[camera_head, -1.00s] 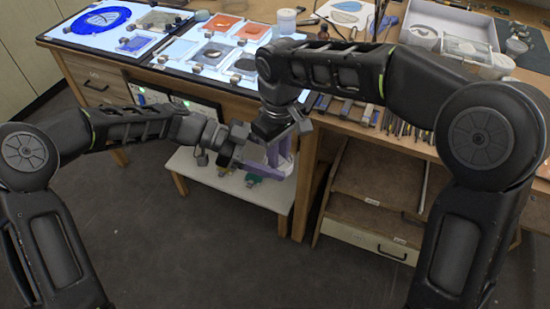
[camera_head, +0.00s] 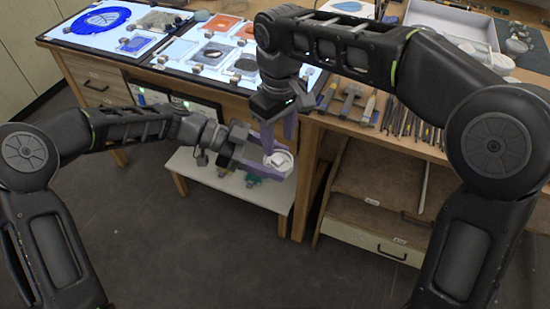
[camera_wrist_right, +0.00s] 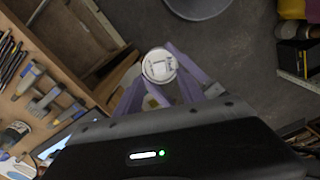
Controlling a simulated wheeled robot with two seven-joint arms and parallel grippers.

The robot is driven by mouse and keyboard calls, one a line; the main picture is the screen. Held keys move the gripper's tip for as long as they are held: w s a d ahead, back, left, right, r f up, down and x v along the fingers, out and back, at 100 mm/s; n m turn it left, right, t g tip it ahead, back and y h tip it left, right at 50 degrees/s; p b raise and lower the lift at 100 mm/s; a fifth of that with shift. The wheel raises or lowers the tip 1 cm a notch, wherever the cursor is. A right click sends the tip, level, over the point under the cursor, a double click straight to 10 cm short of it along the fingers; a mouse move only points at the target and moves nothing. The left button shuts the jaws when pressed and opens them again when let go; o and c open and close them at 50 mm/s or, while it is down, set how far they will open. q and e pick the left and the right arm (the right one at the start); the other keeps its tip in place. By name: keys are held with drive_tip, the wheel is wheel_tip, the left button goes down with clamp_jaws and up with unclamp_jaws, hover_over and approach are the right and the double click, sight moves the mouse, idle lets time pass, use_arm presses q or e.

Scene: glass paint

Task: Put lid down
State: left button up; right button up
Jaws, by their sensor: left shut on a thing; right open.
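A small round pale container (camera_head: 280,161) is held in front of the bench by my left gripper (camera_head: 276,164), whose purple fingers are shut on it. Its round white top faces up and also shows in the right wrist view (camera_wrist_right: 159,64), with grey marks inside the rim. I cannot tell whether this top is a lid or an open mouth. My right gripper (camera_head: 280,138) is open, pointing down, with its purple fingers just above and around the top. Contact between them cannot be made out. No separate lid can be clearly identified.
A low white stand (camera_head: 230,181) is below my grippers. A white tray (camera_head: 450,22) is at the back right. The floor in front is clear.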

drive_tip(key=shift+r, duration=0.9)
drive_tip(key=d+f+m+h, duration=0.2)
drive_tip(key=d+f+m, duration=0.7)
drive_tip(key=d+f, duration=0.4)
drive_tip(key=s+a+f+y, duration=0.2)
drive_tip(key=s+a+f, duration=0.15)
drive_tip(key=f, duration=0.45)
drive_tip(key=s+a+f+y, duration=0.2)
drive_tip(key=s+a+f, duration=0.1)
drive_tip(key=s+f, duration=0.3)
drive_tip(key=s+a+f+y, duration=0.2)
drive_tip(key=s+a+f, duration=0.2)
drive_tip(key=f, duration=0.5)
drive_tip(key=s+f, duration=0.5)
drive_tip(key=s, duration=0.2)
drive_tip(key=shift+s+f+m, duration=0.35)
drive_tip(key=shift+m, duration=0.05)
